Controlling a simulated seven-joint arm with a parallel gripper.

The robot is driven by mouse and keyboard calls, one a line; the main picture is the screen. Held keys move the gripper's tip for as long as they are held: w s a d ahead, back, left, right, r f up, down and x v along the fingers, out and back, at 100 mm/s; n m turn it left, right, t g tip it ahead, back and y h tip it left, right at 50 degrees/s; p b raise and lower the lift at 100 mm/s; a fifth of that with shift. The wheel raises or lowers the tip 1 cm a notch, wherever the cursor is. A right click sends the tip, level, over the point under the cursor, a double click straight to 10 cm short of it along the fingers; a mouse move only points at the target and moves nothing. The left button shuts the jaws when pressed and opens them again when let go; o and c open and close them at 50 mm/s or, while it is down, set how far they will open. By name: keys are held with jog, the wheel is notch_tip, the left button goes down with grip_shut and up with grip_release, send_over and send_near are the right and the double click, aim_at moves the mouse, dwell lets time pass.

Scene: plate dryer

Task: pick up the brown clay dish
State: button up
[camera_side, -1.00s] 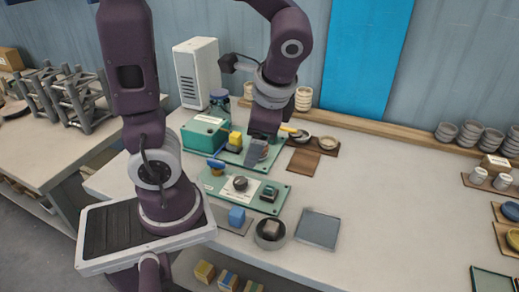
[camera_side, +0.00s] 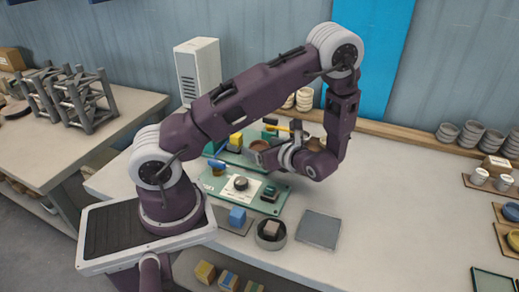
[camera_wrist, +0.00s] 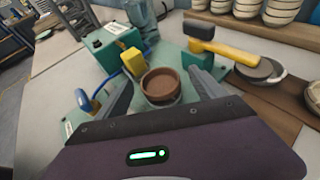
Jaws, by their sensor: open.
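The brown clay dish (camera_wrist: 161,82) is a small round open cup in the middle of the wrist view. It sits in or on a grey-green round holder on the green board. In the side view the dish (camera_side: 259,145) shows as a small brown shape just beyond my gripper. My gripper (camera_wrist: 160,84) is open, with one grey finger to the left of the dish and the other to its right. The dish appears between the fingertips, with a visible gap on each side. In the side view my gripper (camera_side: 262,158) lies low over the board, pointing left, and partly hides it.
A teal box (camera_wrist: 112,47), a yellow block (camera_wrist: 133,61) and a blue-handled part (camera_wrist: 84,101) stand left of the dish.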

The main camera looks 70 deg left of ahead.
jog(key=c, duration=1.5)
jog(key=shift+o, duration=0.2)
jog(key=shift+r, duration=0.1)
